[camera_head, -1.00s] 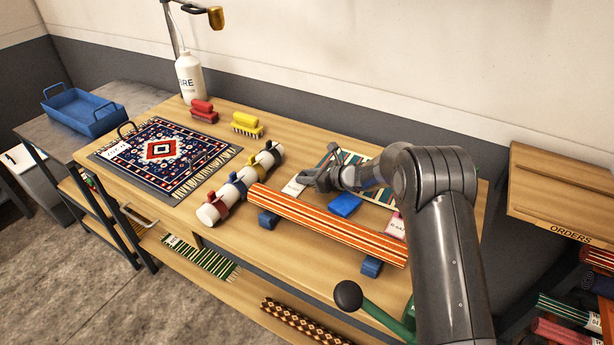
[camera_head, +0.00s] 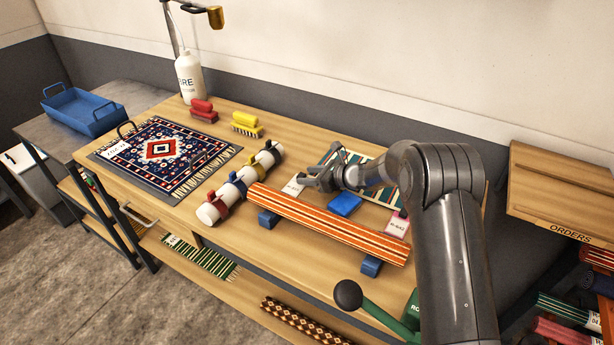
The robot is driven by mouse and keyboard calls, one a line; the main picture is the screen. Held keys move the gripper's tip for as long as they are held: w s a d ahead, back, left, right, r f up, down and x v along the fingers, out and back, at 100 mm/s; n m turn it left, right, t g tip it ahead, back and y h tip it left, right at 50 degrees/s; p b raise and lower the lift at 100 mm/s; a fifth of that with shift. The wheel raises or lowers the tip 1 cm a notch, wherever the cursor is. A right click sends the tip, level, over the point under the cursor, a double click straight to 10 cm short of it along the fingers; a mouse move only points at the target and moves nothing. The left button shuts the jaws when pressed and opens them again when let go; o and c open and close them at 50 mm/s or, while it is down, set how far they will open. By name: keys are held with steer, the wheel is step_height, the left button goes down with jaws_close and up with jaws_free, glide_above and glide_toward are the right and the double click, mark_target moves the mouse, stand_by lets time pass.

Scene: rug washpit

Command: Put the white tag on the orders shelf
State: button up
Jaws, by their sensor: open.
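A small white tag (camera_head: 293,187) lies on the wooden workbench, at the left edge of a green striped rug (camera_head: 374,188). My gripper (camera_head: 309,181) is open, low over the bench just right of this tag, and hides part of it. I cannot tell whether the fingers touch it. The orders shelf (camera_head: 565,188) is a wooden shelf at the right, with "ORDERS" on its front edge; its visible top looks bare.
A blue block (camera_head: 345,205) and a pink-and-white card (camera_head: 397,226) lie nearby. A white roll with coloured clamps (camera_head: 238,187) is to the left. A green lever (camera_head: 375,311) stands at the front.

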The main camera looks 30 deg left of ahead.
steer(key=v, duration=1)
steer(key=shift+d+r, duration=0.1)
steer(key=shift+d, duration=0.3)
steer(key=shift+r, duration=0.1)
steer(key=s+d+r+n+h, duration=0.2)
steer(key=s+d+r+n, duration=0.35)
steer(key=d+r, duration=0.3)
steer(key=s+d+r+n+h, duration=0.35)
steer(key=s+d+r, duration=0.3)
steer(key=d, duration=0.35)
steer(key=s+d+r+n+t+h, duration=0.2)
steer(key=s+d+n+h, duration=0.2)
steer(key=s+d, duration=0.6)
steer(key=s+d+r+n+t+h, duration=0.2)
steer(key=s+d+n+t+h, duration=0.1)
steer(key=s+d, duration=0.6)
steer(key=d+n, duration=0.1)
steer(key=d, duration=0.3)
steer(key=shift+s+d+r+n+h, duration=0.3)
steer(key=shift+s+d+n+h, duration=0.05)
steer(key=shift+s+n, duration=0.05)
steer(key=shift+o, duration=0.5)
steer(key=shift+s+d+t, duration=0.3)
steer(key=shift+d, duration=0.1)
